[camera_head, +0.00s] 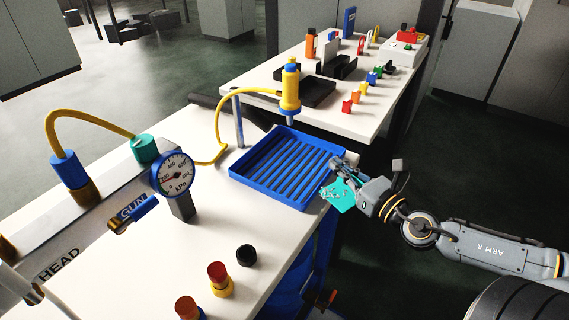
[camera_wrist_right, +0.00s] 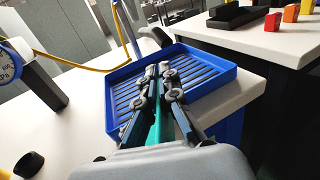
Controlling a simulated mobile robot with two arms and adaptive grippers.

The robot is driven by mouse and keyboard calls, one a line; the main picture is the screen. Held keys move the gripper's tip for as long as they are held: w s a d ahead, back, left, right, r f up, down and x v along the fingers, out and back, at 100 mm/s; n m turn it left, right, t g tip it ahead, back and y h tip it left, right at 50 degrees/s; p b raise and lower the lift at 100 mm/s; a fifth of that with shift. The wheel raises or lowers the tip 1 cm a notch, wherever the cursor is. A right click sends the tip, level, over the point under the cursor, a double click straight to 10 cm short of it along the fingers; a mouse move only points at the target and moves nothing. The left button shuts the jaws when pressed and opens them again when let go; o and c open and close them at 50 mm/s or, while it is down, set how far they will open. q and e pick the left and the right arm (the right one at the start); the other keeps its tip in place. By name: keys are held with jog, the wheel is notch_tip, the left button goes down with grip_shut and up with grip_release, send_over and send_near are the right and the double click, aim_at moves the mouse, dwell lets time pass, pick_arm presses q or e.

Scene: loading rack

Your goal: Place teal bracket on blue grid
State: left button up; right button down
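The teal bracket (camera_head: 340,194) is held by my right gripper (camera_head: 345,170), just beyond the right edge of the blue grid tray in the head view. In the right wrist view my right gripper (camera_wrist_right: 163,72) has its fingers close together with the teal bracket (camera_wrist_right: 162,128) between them. The blue grid (camera_head: 287,168) is a slatted tray with a low rim on the white table, empty where it shows. It also shows in the right wrist view (camera_wrist_right: 205,62), behind the fingertips. My left gripper is not in view.
A yellow-and-blue tool (camera_head: 290,88) with a yellow hose hangs at the grid's far edge. A pressure gauge (camera_head: 173,174) stands left of the grid. Red and black knobs (camera_head: 246,255) sit on the front of the table. A second table (camera_head: 350,122) with several coloured parts stands behind.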

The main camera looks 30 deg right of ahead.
jog(key=shift+w+r, duration=0.1)
jog(key=shift+w, duration=0.05)
jog(key=w+p, duration=0.1)
jog(key=w, duration=0.4)
jog(key=w+a+p, duration=0.1)
jog(key=w, duration=0.5)
jog(key=w+a+p, duration=0.1)
jog(key=w, duration=0.5)
jog(key=shift+a+p, duration=0.2)
jog(key=shift+p, duration=0.1)
jog(key=shift+w+f, duration=0.2)
jog(key=shift+f, duration=0.05)
jog(key=shift+f+b, duration=0.9)
jog(key=shift+f, duration=0.7)
jog(key=shift+s+f, duration=0.1)
jog(key=shift+f, duration=0.1)
jog(key=c, duration=1.5)
grip_release()
jog(key=shift+r, duration=0.1)
